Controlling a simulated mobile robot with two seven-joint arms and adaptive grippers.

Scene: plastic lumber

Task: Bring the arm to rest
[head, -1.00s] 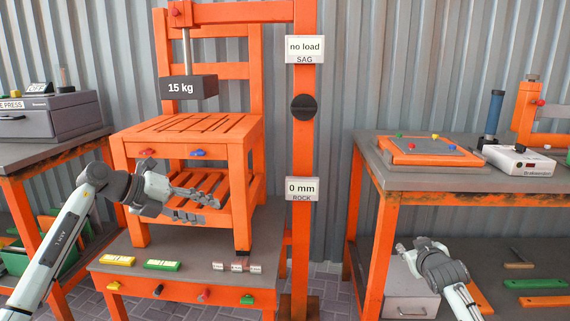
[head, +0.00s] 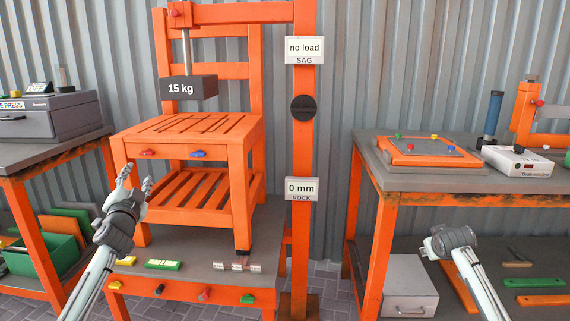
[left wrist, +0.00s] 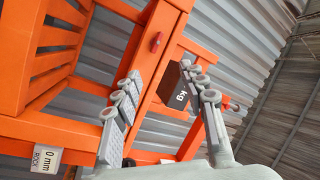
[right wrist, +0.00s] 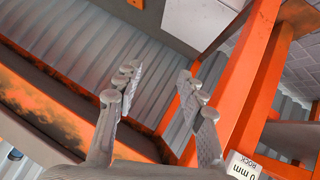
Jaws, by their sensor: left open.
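My left gripper (head: 137,180) is open and empty, its fingers pointing up beside the left front leg of the orange chair (head: 246,200). In the left wrist view my left gripper (left wrist: 162,82) has its fingers spread, with chair parts and the weight behind them. My right gripper (head: 430,246) is low in front of the right bench; its fingers are mostly hidden there. In the right wrist view my right gripper (right wrist: 160,80) has its fingers apart with nothing between them.
A 15 kg weight (head: 189,88) hangs above the chair seat beside an orange post (head: 304,150). The right bench (head: 440,182) has a grey cabinet (head: 410,298) below. Small blocks (head: 163,264) lie on the platform. A green bin (head: 35,255) stands at left.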

